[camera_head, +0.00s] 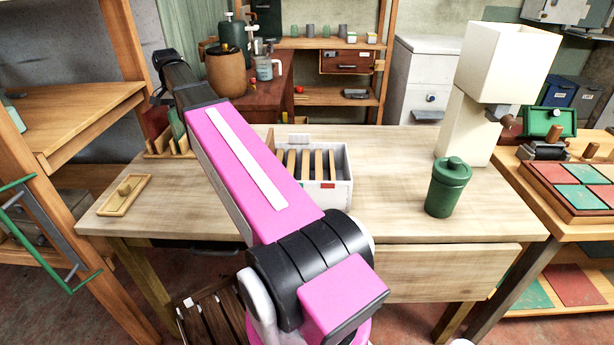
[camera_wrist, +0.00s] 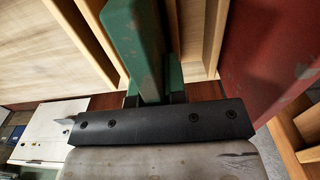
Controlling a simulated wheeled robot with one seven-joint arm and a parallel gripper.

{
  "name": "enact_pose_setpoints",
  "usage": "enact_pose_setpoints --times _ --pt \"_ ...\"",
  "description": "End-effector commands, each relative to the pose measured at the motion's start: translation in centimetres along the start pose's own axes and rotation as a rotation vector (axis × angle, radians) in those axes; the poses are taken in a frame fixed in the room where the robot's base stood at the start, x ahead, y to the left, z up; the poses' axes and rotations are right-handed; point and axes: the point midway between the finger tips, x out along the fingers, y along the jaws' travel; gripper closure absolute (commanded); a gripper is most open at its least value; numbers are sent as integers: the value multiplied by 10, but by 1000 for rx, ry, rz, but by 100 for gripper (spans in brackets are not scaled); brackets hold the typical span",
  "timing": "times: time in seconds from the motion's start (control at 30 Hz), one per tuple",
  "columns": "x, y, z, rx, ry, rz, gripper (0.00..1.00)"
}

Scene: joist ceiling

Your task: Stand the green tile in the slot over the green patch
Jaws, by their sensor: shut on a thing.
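The green tile (camera_head: 178,124) stands at the wooden rack (camera_head: 184,152) on the left of the table, partly hidden by my arm. In the wrist view the green tile (camera_wrist: 138,40) is between the fingers of my gripper (camera_wrist: 155,97), which is shut on it. Wooden strips of the rack (camera_wrist: 213,35) show beside the tile. I cannot tell if its lower edge is still in a slot. A white box (camera_head: 341,191) with wooden dividers stands mid-table, with a red patch on its front. No green patch is visible; my arm hides the box's left part.
A red tile (camera_head: 156,130) stands close beside the green one; it also shows in the wrist view (camera_wrist: 270,50). A green canister (camera_head: 448,188) and white lamp (camera_head: 465,130) stand right. The table between box and canister is clear.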

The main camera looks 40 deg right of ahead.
Motion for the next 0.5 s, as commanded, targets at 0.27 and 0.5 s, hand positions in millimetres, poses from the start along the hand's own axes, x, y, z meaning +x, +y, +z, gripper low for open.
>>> enact_pose_setpoints --times 0.27,0.5 --pt "-13 0 0 0 1 0 100" --pt "-26 0 -1 0 1 -1 100"
